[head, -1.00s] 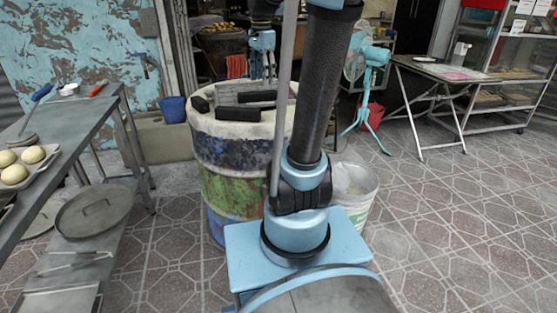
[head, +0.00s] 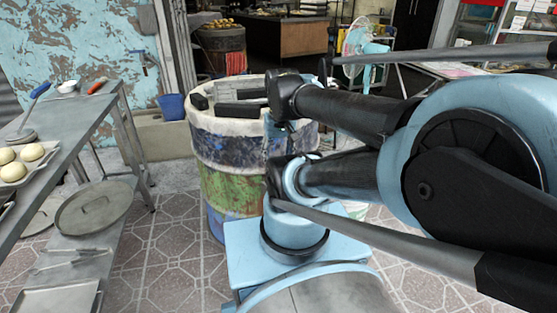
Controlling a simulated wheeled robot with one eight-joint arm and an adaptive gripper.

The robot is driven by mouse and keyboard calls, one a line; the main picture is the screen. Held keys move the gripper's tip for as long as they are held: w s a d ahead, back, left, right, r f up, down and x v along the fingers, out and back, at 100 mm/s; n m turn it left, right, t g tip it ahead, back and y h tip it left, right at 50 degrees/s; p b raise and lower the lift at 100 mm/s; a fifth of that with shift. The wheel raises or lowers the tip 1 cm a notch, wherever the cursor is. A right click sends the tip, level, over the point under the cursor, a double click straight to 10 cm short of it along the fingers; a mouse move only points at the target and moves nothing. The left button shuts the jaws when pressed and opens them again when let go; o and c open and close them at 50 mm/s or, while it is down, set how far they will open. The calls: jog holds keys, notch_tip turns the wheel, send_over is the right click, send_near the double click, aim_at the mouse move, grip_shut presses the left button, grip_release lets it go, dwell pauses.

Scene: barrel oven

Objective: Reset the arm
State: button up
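My arm (head: 345,110) is folded, with a large blue and black elbow filling the right of the head view. My gripper (head: 268,148) seems to hang below the wrist joint, in front of the barrel oven's right side. It is small and partly hidden by my arm, so I cannot tell whether it is open or shut. I see nothing held in it. The barrel oven (head: 230,160) stands upright, painted blue, green and white, with dark blocks on its pale top.
A metal table (head: 62,140) on the left holds a tray of dough balls (head: 32,152). A round lid (head: 93,208) lies on its lower shelf. A blue bucket (head: 171,106) stands by the wall. A teal fan (head: 360,52) is behind my arm.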

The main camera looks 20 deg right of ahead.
jog(key=shift+s+d+f+n, duration=0.1)
jog(key=shift+s+f+n, duration=0.3)
jog(key=shift+f, duration=0.3)
